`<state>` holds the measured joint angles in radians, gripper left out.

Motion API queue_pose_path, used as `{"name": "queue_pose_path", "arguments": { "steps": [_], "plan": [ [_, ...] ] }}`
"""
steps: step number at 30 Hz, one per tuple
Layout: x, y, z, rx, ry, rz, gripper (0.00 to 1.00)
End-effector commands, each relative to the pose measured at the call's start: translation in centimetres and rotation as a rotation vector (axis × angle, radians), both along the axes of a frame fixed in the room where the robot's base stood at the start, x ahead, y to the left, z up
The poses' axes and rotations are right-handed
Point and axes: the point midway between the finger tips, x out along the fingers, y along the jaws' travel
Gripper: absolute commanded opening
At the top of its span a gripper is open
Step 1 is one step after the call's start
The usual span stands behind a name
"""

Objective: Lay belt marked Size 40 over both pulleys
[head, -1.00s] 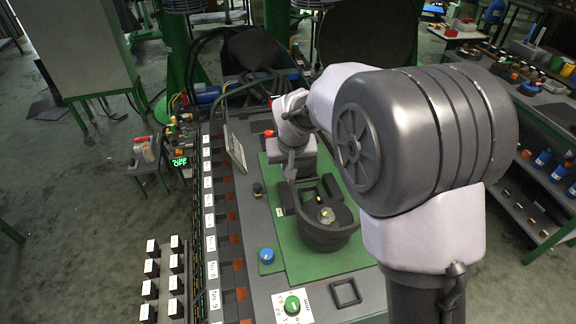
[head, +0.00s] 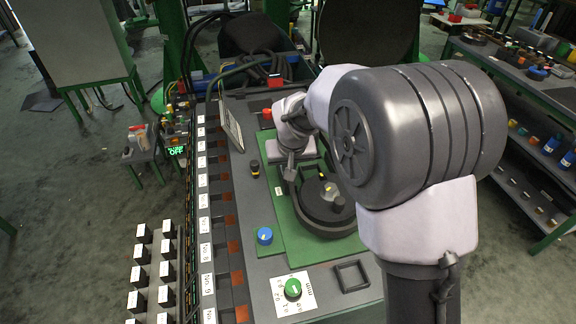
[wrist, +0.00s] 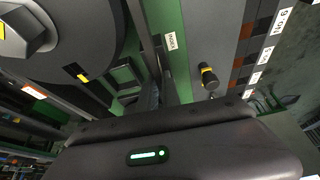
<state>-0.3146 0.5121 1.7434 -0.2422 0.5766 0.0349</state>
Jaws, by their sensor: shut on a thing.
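My gripper (head: 291,178) hangs at the left edge of the green plate (head: 297,249), beside the large dark pulley (head: 318,212). In the wrist view its fingers (wrist: 152,96) are shut on a dark strip, the belt (wrist: 146,38), which runs upward past the large pulley (wrist: 82,32). The belt's size mark is not readable. The large pulley has a grey hex hub with a yellow mark (wrist: 22,32). I cannot tell how far the belt lies around it. The second pulley is not clearly distinguishable; my arm covers the plate's right side.
A black knob with a yellow ring (wrist: 208,75) stands left of the plate in the head view. A blue knob (head: 264,236), a green knob (head: 292,289) and a square frame (head: 351,276) are near the front. A tilted panel (head: 231,124) stands behind.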

Motion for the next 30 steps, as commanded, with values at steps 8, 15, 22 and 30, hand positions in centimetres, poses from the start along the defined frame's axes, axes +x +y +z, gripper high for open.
{"name": "queue_pose_path", "arguments": {
  "steps": [8, 15, 22, 30],
  "plan": [
    [0.0, 0.0, 0.1, 0.000, -0.001, 0.001, 0.22],
    [0.0, 0.0, 0.1, 0.000, -0.001, 0.001, 0.33],
    [-0.3, -0.1, 1.2, 0.000, -0.001, 0.001, 0.33],
    [-3.2, -0.6, 8.8, 0.002, -0.005, 0.000, 0.33]
  ]
}}
